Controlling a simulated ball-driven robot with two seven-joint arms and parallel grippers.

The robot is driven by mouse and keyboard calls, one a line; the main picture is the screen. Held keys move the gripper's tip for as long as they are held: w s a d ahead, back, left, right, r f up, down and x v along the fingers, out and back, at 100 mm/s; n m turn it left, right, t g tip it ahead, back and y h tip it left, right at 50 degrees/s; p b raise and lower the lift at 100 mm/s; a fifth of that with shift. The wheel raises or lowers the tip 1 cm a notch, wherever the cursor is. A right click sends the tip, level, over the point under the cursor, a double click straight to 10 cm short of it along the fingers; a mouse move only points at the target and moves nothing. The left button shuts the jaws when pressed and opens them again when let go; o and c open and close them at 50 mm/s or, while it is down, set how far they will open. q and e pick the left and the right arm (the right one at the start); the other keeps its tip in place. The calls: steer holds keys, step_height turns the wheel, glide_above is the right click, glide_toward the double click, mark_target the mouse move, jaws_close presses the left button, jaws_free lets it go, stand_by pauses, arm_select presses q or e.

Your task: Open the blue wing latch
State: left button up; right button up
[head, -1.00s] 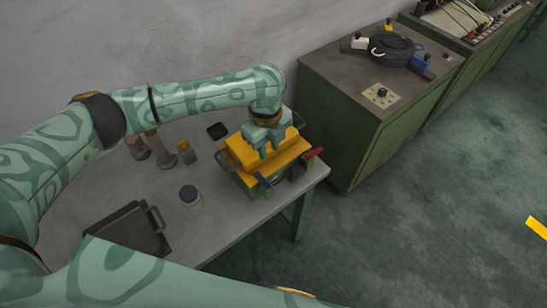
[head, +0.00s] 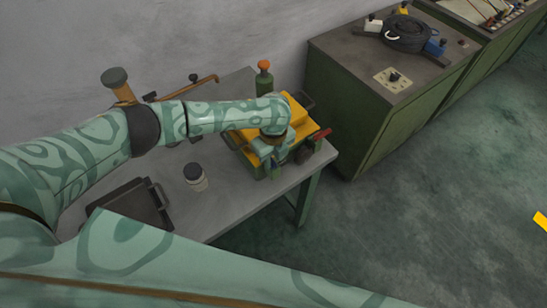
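The yellow-topped green box (head: 240,140) stands near the right end of the grey table. A small bit of the blue wing latch (head: 275,169) shows at its front side; most of it is hidden by my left gripper (head: 268,168). That gripper points down at the front of the box, right at the latch. I cannot tell whether its fingers touch the latch or how far apart they are. A red latch (head: 321,134) sticks out at the box's right corner. My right gripper is out of view.
A white jar with a dark lid (head: 195,177) and a dark tray with a handle (head: 130,205) lie left of the box. A green bottle-like thing with an orange top (head: 264,75) stands behind it. A green cabinet (head: 345,110) stands to the right.

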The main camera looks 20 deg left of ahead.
arm_select(q)
steer(key=shift+f, duration=0.1)
jaws_close()
